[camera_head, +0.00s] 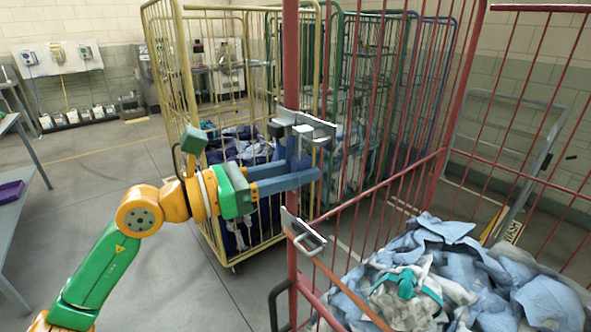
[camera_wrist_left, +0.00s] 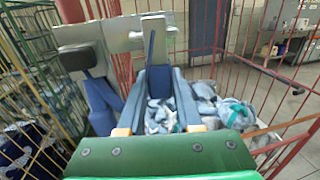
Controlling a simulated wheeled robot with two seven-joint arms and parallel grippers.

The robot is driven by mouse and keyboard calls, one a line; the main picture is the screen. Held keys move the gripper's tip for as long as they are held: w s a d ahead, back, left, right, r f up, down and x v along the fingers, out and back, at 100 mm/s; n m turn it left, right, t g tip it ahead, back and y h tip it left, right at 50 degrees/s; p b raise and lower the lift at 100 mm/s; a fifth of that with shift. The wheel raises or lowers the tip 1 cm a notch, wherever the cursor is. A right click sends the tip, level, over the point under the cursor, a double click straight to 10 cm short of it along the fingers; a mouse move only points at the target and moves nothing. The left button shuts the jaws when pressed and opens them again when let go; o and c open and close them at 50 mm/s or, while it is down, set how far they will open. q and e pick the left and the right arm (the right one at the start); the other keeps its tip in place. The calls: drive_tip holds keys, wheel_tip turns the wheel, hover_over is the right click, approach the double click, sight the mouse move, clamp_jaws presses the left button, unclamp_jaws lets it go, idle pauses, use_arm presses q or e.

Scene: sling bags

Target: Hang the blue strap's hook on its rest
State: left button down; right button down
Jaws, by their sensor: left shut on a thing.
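My left gripper (camera_head: 306,173) reaches in from the left, level, beside the red post of the red cage. It is shut on a blue part, which I take to be the blue strap (camera_head: 296,152), rising just under grey metal hardware (camera_head: 316,132) on the post. In the left wrist view the strap (camera_wrist_left: 154,42) stands up from between the fingertips (camera_wrist_left: 162,74), against a grey metal plate (camera_wrist_left: 120,38). I cannot tell hook from rest in this hardware, or whether they touch. My right gripper is not in view.
A metal buckle (camera_head: 303,235) with a brown strap (camera_head: 350,294) sits lower on the red cage (camera_head: 395,180). The cage holds blue and white laundry (camera_head: 450,270). A yellow cage (camera_head: 188,70) stands close behind my left arm. Open floor (camera_head: 180,265) lies left.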

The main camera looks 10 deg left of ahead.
use_arm(q)
drive_tip(key=shift+f, duration=0.3)
drive_tip(key=shift+r, duration=0.1)
drive_tip(key=shift+c, duration=0.5)
unclamp_jaws()
drive_tip(key=s+d+b+v, duration=0.1)
drive_tip(key=b+v, duration=0.4)
drive_tip(key=v, duration=0.2)
drive_tip(key=shift+b, duration=0.4)
